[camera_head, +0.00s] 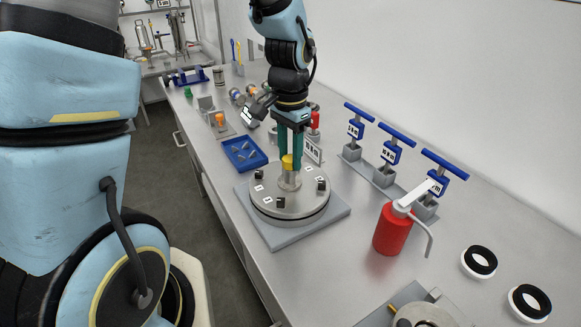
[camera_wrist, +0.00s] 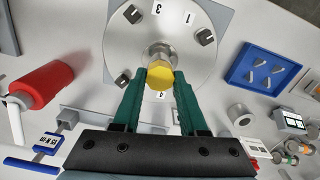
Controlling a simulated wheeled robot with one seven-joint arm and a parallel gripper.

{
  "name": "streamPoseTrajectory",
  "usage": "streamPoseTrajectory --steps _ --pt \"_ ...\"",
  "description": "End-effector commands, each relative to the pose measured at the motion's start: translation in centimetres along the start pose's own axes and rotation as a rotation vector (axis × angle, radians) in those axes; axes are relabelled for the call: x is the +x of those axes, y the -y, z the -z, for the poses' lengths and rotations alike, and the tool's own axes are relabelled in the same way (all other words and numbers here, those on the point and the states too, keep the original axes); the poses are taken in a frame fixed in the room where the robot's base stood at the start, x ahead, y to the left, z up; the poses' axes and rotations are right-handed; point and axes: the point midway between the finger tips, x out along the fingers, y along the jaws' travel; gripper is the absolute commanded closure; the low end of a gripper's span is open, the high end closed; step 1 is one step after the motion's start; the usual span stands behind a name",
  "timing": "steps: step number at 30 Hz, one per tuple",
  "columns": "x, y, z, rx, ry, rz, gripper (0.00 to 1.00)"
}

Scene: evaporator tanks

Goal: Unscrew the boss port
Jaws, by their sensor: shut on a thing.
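The boss port's yellow hex top (camera_head: 287,161) stands at the centre of a round steel lid, on a short metal neck. My gripper (camera_head: 292,155) points straight down over the lid, and its two green fingers are shut on the yellow hex part. In the wrist view the yellow hex (camera_wrist: 160,76) sits between the fingertips of my gripper (camera_wrist: 160,82), above the metal neck (camera_wrist: 159,52). The round lid (camera_head: 290,208) bears black clamps and numbered labels and rests on a grey square plate (camera_head: 330,217). The fingers partly hide the sides of the hex.
A blue tray (camera_head: 245,154) with small metal pieces lies left of the lid. Several blue T-handled tools (camera_head: 391,154) stand in grey blocks at right. A red bottle (camera_head: 393,230) stands front right, near two black-and-white rings (camera_head: 479,262). The bench between lid and bottle is clear.

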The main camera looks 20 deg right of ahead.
Motion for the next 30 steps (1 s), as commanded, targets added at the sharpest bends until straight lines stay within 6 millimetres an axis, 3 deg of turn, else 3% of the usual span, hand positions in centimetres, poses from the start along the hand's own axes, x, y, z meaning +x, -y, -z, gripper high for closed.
streamPoseTrajectory --steps 10,21,30 --pt "0.02 -0.02 0.03 -0.044 0.0 0.0 1.0" --pt "-0.04 0.01 0.01 -0.456 0.0 0.0 1.0" --pt "-0.05 0.03 0.0 -0.475 0.0 0.0 1.0"
